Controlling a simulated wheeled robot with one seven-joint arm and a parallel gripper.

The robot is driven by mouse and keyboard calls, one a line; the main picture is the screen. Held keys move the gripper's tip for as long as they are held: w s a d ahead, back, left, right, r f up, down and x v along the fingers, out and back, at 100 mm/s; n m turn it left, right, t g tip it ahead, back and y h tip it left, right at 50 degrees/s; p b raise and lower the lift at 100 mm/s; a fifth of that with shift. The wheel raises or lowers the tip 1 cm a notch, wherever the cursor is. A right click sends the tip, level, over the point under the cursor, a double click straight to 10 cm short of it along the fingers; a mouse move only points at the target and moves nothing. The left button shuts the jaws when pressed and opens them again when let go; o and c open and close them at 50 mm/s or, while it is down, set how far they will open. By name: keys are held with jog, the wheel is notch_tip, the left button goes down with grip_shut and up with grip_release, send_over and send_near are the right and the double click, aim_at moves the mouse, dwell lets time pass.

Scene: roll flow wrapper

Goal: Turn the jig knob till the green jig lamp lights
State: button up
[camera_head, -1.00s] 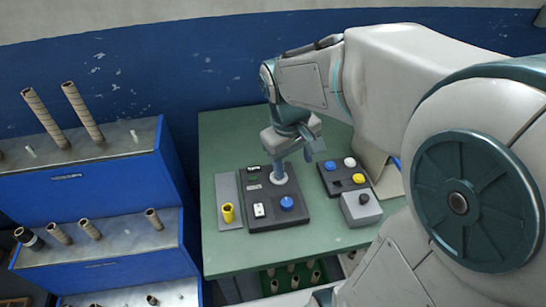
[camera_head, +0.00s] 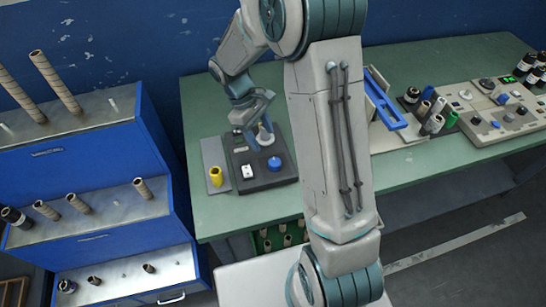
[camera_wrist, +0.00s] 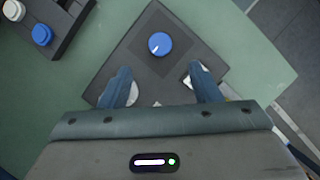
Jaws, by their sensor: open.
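The black jig box (camera_head: 238,160) stands on the green table. Its blue knob (camera_head: 274,163) is at the right front of the box top; in the wrist view the knob (camera_wrist: 160,43) shows a white pointer mark toward its lower left. A pale round post (camera_head: 264,137) stands at the back of the box. My gripper (camera_head: 257,122) is over this post, its fingers apart. I see no lit green lamp on the box.
A yellow cup (camera_head: 216,176) stands on a grey plate left of the box. A white switch (camera_head: 247,171) is on the box. My forearm hides part of the table. A blue rack (camera_head: 105,145) stands left.

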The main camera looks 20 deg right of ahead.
aim_at(274, 161)
jog(key=x, duration=1)
jog(key=shift+p, duration=0.4)
jog(key=shift+c, duration=0.4)
jog(key=c, duration=0.9)
